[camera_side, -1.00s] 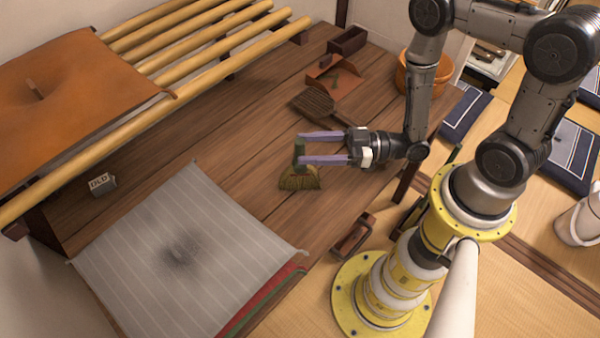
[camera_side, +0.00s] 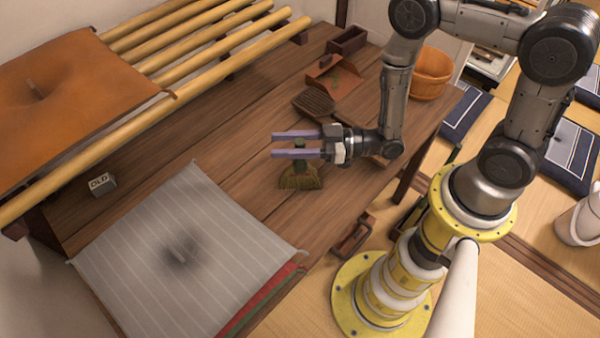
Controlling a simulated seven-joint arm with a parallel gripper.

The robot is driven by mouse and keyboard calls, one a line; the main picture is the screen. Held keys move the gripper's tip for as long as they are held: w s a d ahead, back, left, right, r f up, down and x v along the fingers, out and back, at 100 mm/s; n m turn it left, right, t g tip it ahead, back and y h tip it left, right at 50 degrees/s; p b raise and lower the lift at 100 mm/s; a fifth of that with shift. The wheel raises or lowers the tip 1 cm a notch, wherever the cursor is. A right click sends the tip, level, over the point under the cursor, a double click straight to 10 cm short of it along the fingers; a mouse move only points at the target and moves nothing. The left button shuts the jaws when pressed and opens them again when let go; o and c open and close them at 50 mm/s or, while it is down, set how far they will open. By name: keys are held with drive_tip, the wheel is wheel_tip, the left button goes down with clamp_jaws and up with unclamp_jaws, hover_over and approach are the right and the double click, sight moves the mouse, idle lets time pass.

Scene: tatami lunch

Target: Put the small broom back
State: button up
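The small broom (camera_side: 300,180) has a short green handle and a flared straw head. It stands on the brown wooden platform with the handle up. My gripper (camera_side: 280,144) reaches in from the right at the height of the handle. Its two purple fingers point left and are apart. The handle shows between them, partly covered by the nearer finger. I cannot tell whether either finger touches it.
Behind the broom lie a dark slatted piece (camera_side: 314,102), a reddish dustpan-like tray (camera_side: 333,80) and a dark open box (camera_side: 347,40). A grey striped cushion (camera_side: 170,255) is at the front left. A small block marked "OLD" (camera_side: 102,184) stands left. Platform between is clear.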

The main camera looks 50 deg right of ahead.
clamp_jaws()
idle(1.1)
